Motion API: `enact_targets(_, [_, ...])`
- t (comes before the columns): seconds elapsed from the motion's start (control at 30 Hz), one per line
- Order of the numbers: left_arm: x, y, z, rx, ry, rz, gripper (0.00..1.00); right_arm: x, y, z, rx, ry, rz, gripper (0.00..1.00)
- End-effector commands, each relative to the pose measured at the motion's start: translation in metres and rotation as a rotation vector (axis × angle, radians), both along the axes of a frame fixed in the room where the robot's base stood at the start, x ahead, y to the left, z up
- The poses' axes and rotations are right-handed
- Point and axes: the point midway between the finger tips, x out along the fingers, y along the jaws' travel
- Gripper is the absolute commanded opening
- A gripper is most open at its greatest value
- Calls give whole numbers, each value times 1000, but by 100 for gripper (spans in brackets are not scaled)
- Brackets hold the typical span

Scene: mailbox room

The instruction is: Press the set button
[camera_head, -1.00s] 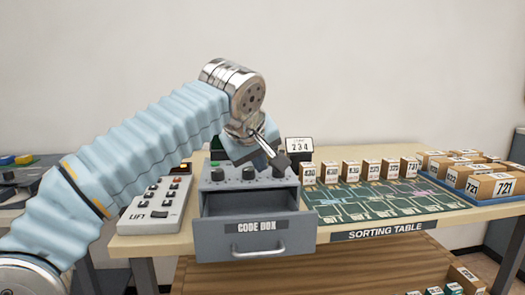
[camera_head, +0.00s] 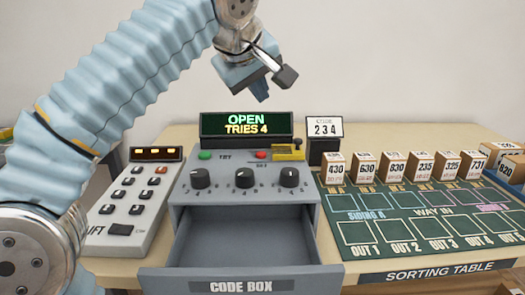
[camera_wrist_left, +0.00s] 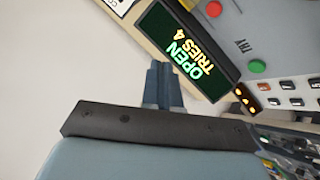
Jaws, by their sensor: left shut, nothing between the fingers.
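The grey code box (camera_head: 180,215) stands on the table with knobs on its top face. A red button (camera_head: 262,155) sits near the back of that face; the small lettering below it is hard to read. A green button (camera_head: 205,155) marked TRY is to its left; it also shows in the left wrist view (camera_wrist_left: 257,66). A yellow part (camera_head: 288,153) is beside the red button. The display (camera_head: 246,124) reads OPEN, TRIES 4. My left gripper (camera_head: 262,94) is shut and empty, above the display and apart from the buttons. My right gripper is out of view.
The code box drawer (camera_head: 240,285) is pulled out and looks empty. A keypad panel (camera_head: 128,200) stands left. The wall behind is bare.

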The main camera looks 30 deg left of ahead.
Motion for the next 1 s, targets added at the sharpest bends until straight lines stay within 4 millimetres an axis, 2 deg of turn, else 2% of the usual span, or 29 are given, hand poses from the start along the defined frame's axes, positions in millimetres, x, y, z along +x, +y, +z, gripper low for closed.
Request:
enact_targets(0.17, [0,0,-9,2,2,0,0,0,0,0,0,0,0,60])
enact_targets(0.57, [-1,0,-63,1,2,0,0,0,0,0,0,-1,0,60])
enact_targets(0.6, [0,0,-74,0,1,1,0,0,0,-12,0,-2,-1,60])
enact_targets(0.63, [0,0,-77,-1,0,1,0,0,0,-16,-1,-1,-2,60])
enact_targets(0.8, [0,0,-87,0,0,0,0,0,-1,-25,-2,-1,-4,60])
enact_targets(1.0, [0,0,-89,0,0,0,0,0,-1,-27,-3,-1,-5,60])
